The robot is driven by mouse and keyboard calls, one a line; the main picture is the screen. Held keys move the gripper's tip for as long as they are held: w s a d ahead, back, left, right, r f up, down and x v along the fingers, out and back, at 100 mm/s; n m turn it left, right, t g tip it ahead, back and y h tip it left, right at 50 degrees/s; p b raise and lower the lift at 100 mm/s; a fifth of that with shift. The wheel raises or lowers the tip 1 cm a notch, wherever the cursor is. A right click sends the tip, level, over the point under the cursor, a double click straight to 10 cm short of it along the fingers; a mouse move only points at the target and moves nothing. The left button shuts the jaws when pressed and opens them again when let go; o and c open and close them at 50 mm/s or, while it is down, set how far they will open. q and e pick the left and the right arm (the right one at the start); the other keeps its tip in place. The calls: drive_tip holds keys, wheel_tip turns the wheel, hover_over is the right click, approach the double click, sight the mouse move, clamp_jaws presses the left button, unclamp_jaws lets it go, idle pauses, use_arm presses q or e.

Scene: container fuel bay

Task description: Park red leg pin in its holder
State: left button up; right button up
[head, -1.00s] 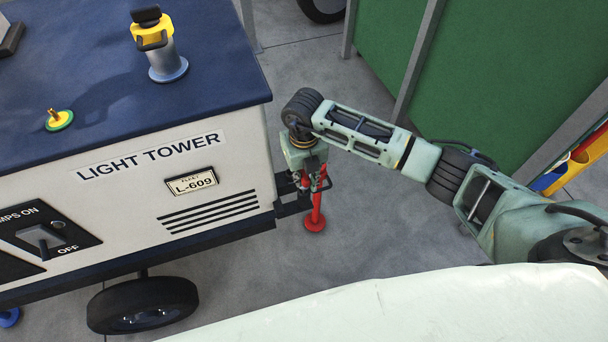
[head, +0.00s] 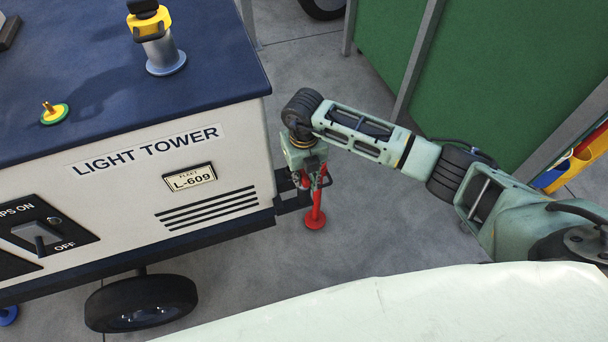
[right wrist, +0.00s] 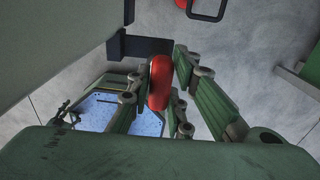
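The red leg (head: 316,213) stands upright on its round foot at the near right corner of the light tower (head: 130,135). My right gripper (head: 312,183) points down at the leg's upper part, with its fingers on both sides of red parts. In the right wrist view, a rounded red piece (right wrist: 160,82) lies between the fingers of my right gripper (right wrist: 167,72). It is close to the left finger, and a gap shows towards the right finger, so the gripper looks open. I cannot tell whether this piece is the pin. The holder is not clearly visible. My left gripper is out of view.
A dark bracket (head: 290,200) joins the tower corner near the leg. A green container wall (head: 500,75) with grey posts stands behind my right arm. A wheel (head: 142,304) is under the tower. Grey floor (head: 375,235) right of the leg is clear.

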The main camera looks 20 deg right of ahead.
drive_tip(key=o, duration=0.4)
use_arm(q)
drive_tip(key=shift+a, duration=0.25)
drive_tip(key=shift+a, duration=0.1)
use_arm(e)
drive_tip(key=shift+r, duration=4)
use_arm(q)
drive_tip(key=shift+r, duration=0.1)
use_arm(e)
drive_tip(key=shift+r, duration=0.1)
